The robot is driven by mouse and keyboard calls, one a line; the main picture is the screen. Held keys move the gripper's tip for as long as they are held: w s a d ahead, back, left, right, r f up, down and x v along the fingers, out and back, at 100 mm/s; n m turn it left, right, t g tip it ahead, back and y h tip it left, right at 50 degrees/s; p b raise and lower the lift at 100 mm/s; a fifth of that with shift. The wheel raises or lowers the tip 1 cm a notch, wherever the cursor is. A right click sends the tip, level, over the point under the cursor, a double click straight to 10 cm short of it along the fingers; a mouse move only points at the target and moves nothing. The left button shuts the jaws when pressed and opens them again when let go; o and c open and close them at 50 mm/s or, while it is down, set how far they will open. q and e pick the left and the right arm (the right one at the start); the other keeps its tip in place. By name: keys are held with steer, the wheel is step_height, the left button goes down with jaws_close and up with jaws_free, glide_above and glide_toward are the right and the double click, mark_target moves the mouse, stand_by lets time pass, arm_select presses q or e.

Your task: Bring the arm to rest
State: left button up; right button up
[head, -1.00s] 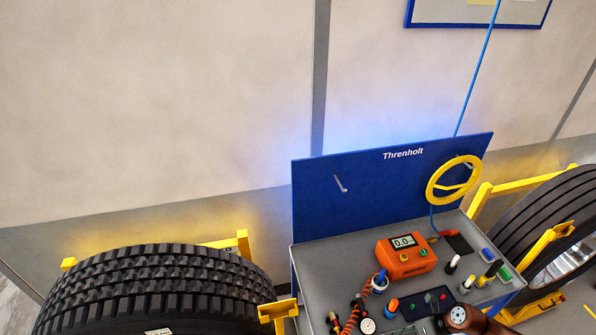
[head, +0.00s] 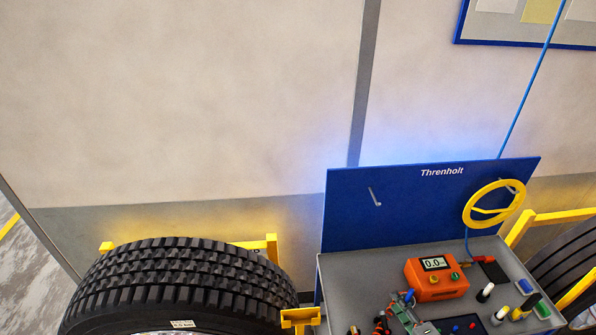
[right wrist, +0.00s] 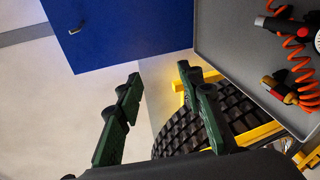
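My right gripper (right wrist: 158,80) shows in the right wrist view as two dark green fingers spread well apart, with nothing between them. In the head view the right gripper (head: 404,314) is at the bottom edge, in front of the left part of the cart top, and is partly cut off. A large black tyre (head: 190,283) stands left of the cart in a yellow stand; its tread (right wrist: 225,115) shows behind the right finger in the right wrist view. My left gripper is not in view.
The grey tool cart (head: 345,285) has a blue back panel (head: 420,205) with a yellow ring hanging on it. An orange gauge box (head: 436,280) and several small tools lie on top. Another tyre (head: 570,265) stands at the right. A coiled orange hose (right wrist: 298,60) lies near the cart edge.

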steer(key=s+d+f+m+g+h, duration=0.45)
steer(key=s+d+m+h, duration=0.35)
steer(key=m, duration=0.8)
steer(key=s+a+f+m+g+y, duration=0.2)
steer(key=s+a+f+m+g, duration=0.15)
steer(key=s, duration=0.55)
steer(key=s+a+f+m+g+y, duration=0.1)
steer(key=s+a+f+m+g, duration=0.2)
steer(key=s, duration=0.5)
step_height(320, 180, down, 38)
steer(key=s+b, duration=0.2)
steer(key=b, duration=0.6)
steer(key=s+f+n+g+y+b, duration=0.1)
steer(key=s+f+b, duration=0.4)
steer(key=s+f, duration=1.4)
step_height(320, 180, down, 5)
steer(key=shift+s+r+g+b, duration=0.2)
steer(key=shift+s+g+b, duration=0.2)
steer(key=shift+g, duration=0.2)
